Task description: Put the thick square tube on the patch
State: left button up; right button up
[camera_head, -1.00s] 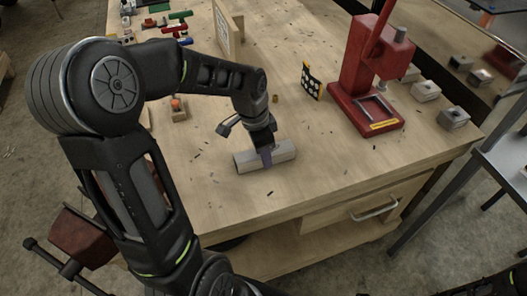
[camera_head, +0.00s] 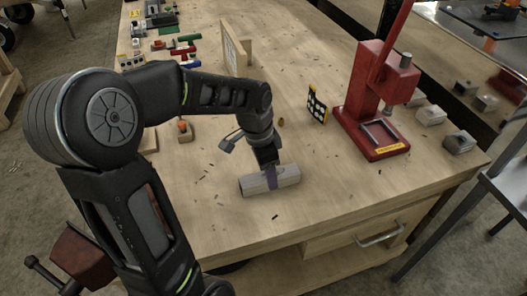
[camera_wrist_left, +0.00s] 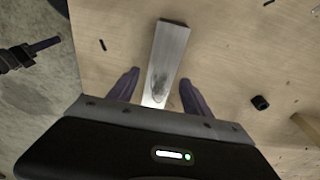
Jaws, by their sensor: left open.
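The thick square tube (camera_head: 289,176) is a grey metal bar lying flat on the wooden bench near its front edge. It also shows in the left wrist view (camera_wrist_left: 170,42), running away from the gripper, with a dark smudge on its upper face. My left gripper (camera_head: 271,184) reaches down over the tube's middle. In the left wrist view its open fingers (camera_wrist_left: 160,79) stand one on each side of the tube, with gaps visible. The patch cannot be made out for certain in either view. My right gripper is out of view.
A red press (camera_head: 372,95) stands at the right of the bench (camera_head: 325,205), with a black dotted board (camera_head: 317,104) beside it. Grey blocks (camera_head: 431,115) lie at the right edge. Clamps and small parts crowd the far left. Small dark scraps surround the tube.

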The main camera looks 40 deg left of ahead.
aim_at(262, 178)
pick_arm(q)
notch_tip(262, 178, up, 10)
jog(key=s, duration=0.1)
jog(key=shift+a+f, duration=0.2)
jog(key=shift+a, duration=0.2)
jog(key=shift+s, duration=0.1)
jog(key=shift+c, duration=0.6)
dwell(0.8)
